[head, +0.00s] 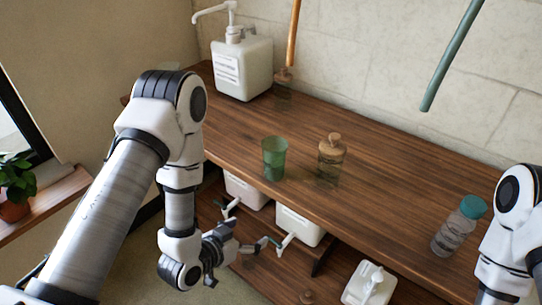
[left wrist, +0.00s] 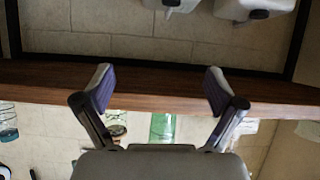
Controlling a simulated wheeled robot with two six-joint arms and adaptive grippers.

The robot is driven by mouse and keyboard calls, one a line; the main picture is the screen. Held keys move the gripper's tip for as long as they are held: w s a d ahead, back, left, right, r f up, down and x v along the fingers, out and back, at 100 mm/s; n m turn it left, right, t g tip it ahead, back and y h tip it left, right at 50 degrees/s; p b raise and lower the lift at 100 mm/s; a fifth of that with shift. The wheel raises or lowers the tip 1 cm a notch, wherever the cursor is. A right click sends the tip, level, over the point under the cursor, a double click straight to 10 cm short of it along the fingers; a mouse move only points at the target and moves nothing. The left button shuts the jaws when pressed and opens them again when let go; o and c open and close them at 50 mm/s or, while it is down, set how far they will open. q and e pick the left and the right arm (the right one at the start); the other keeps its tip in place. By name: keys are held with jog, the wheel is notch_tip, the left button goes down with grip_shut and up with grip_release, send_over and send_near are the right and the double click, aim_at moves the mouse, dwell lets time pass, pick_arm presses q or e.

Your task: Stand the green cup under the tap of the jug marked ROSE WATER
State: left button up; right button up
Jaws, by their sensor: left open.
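The green cup (head: 274,158) stands upright and see-through near the front edge of the wooden counter; it also shows in the left wrist view (left wrist: 162,128). My left gripper (head: 232,250) is open and empty, below and in front of the counter edge, apart from the cup. In the left wrist view its spread fingers (left wrist: 160,82) cross the counter's edge. White jugs with taps stand on the lower shelf, one at left (head: 245,190) and one at its right (head: 300,224). No label is readable, so I cannot tell which is ROSE WATER. My right gripper is out of frame.
A stoppered glass bottle (head: 331,160) stands close right of the cup. A white pump jug (head: 242,70) is at the back left, a teal-capped bottle (head: 455,232) at the right. Another white pump container (head: 368,285) is low in front. The counter's middle right is clear.

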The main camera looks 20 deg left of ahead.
aim_at(281, 139)
pick_arm(q)
jog(key=w+r+t, duration=0.1)
jog(key=w+r, duration=0.1)
jog(key=r, duration=0.4)
jog(key=w+r+t+h, duration=0.1)
jog(key=w+r+t, duration=0.1)
jog(key=r, duration=0.4)
jog(key=w+r+t+h+p, duration=0.1)
jog(key=w+r+t, duration=0.1)
jog(key=r, duration=0.4)
jog(key=shift+w+a+m, duration=0.2)
jog(key=shift+w+m, duration=0.1)
jog(key=shift+w, duration=0.2)
jog(key=p+x, duration=0.1)
jog(key=x, duration=0.6)
jog(key=shift+w+d, duration=0.25)
jog(key=shift+d, duration=0.1)
jog(key=shift+f, duration=0.1)
jog(key=c, duration=1.5)
